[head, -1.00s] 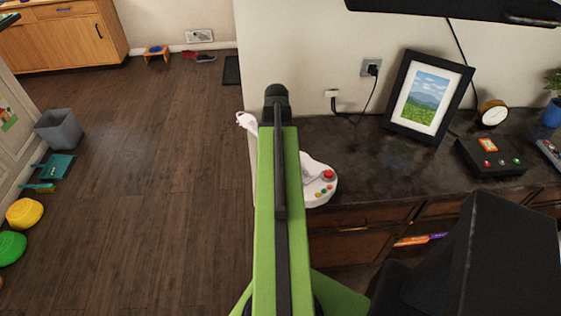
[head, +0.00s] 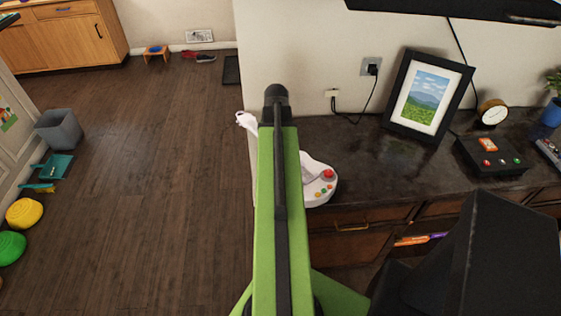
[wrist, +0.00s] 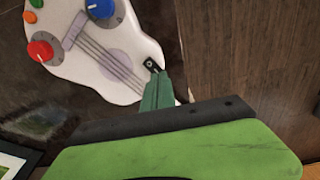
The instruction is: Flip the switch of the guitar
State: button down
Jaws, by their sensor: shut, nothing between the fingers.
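The white toy guitar (head: 313,196) lies on the near left end of the dark counter, partly hidden behind my green arm. Its pale tip (head: 246,120) shows left of the arm. In the wrist view the guitar body (wrist: 120,42) fills the upper left, with grey strings, a red knob (wrist: 40,49) and a blue knob (wrist: 100,8). A small dark fitting with a pale spot (wrist: 151,65), perhaps the switch, sits near the body's edge. My gripper (wrist: 158,78) is shut and empty, its teal fingertips right at this fitting; I cannot tell whether they touch. The head view hides my gripper.
A picture frame (head: 426,96), a small clock (head: 492,112) and a black box with buttons (head: 494,157) stand on the counter at the right. The wooden floor (head: 150,180) is open to the left, with a grey bin (head: 59,130) by the left wall.

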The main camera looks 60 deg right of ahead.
jog(key=shift+f+b, duration=0.75)
jog(key=shift+f, duration=0.05)
jog(key=shift+r, duration=0.1)
notch_tip(320, 180, up, 7)
jog(key=p, duration=0.7)
dwell(0.5)
